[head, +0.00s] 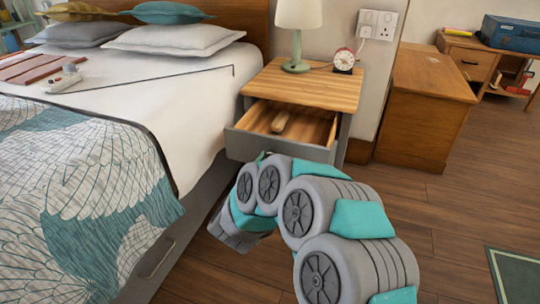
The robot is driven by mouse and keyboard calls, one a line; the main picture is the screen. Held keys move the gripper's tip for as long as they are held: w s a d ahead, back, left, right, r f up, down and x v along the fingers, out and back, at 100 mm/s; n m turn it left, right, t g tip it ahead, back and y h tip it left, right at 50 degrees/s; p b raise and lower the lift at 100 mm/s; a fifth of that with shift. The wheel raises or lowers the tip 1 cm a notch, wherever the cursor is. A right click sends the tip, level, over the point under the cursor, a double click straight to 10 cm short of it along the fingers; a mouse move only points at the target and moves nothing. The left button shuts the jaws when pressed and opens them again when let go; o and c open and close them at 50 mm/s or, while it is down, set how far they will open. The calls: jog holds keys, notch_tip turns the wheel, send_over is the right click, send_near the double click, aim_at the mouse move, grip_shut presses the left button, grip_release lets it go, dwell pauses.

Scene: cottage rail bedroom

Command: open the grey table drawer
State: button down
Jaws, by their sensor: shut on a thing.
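The grey table (345,140) is a bedside table with a wooden top and grey sides, standing beside the bed. Its drawer (262,143) is pulled well out, showing a wooden interior with a small light-brown wooden object (280,122) inside. My gripper (263,157) is at the drawer's grey front, mostly hidden behind my arm's links. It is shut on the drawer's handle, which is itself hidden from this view.
A lamp (297,32) and an alarm clock (344,60) stand on the tabletop. The bed (160,105) lies close on the left. A wooden cabinet (425,115) stands to the right. Wooden floor (430,215) is free at right, with a green rug (515,275) at the edge.

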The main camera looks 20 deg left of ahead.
jog(key=shift+s, duration=0.4)
jog(key=shift+c, duration=2.3)
grip_release()
jog(key=shift+s, duration=0.15)
jog(key=s, duration=0.7)
jog(key=shift+s, duration=0.3)
